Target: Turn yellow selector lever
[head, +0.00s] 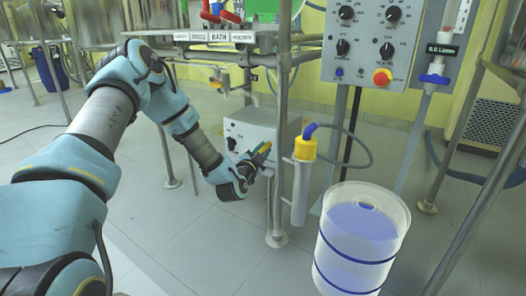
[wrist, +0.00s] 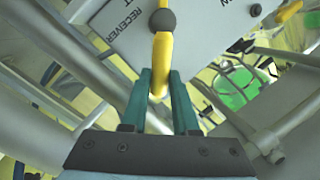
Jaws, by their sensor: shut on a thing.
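The yellow selector lever (wrist: 162,60) runs down from a dark round knob on a grey panel in the wrist view. Its lower end lies between the two green fingers of my gripper (wrist: 160,90), which are shut on it. In the head view my gripper (head: 258,156) is at the front of a grey box under the bench, with a bit of yellow lever (head: 265,147) showing at the fingertips. The lever's pivot is hidden there by the gripper and arm.
A steel post (head: 281,130) stands just right of my gripper. Beside it is a grey cylinder with a yellow cap (head: 305,147) and a blue hose. A white drum (head: 361,235) with blue liquid stands at the front right. A control panel (head: 375,45) hangs above.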

